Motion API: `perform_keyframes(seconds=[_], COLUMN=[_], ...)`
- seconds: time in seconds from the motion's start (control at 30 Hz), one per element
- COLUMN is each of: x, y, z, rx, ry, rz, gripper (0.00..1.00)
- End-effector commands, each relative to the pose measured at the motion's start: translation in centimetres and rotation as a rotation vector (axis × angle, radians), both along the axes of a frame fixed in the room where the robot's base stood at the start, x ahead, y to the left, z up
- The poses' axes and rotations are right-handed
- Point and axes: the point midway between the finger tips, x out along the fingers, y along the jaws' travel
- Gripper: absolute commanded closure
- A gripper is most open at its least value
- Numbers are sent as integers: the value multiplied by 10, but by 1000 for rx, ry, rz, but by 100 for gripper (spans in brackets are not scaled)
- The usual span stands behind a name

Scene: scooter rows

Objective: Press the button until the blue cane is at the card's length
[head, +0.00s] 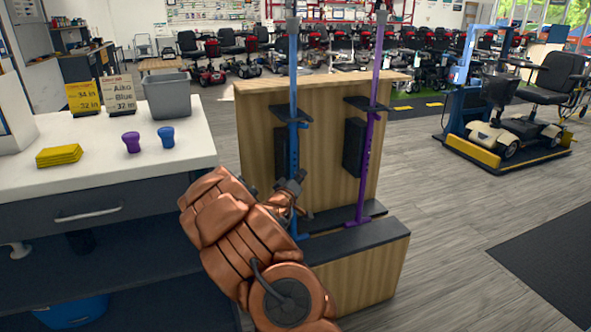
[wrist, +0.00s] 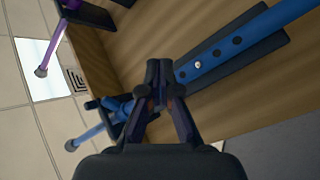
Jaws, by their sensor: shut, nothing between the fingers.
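The blue cane (head: 293,85) stands upright in the wooden stand, left of the purple cane (head: 374,90). In the wrist view the blue cane's shaft (wrist: 270,28) runs diagonally, with a row of dark holes and a small bright button (wrist: 198,65) in one of them. My gripper (head: 298,180) is beside the lower shaft in the head view. In the wrist view my gripper (wrist: 159,68) is shut and empty, its tips close to the shaft, left of the button; contact cannot be told. A beige card (head: 119,95) on the counter reads "Aiko Blue 32 in".
A yellow card (head: 84,98) stands beside the beige one. The white counter (head: 100,140) also holds a grey bin (head: 168,95), purple and blue small parts and a yellow stack (head: 59,155). The wooden stand (head: 330,120) has black brackets.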

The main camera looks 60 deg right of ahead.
Motion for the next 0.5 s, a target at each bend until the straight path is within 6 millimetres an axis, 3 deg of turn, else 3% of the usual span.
perform_keyframes(seconds=[0.5], x=[-25], y=[15], z=[-1], rx=[0], ry=[2], rz=[-1], gripper=[100])
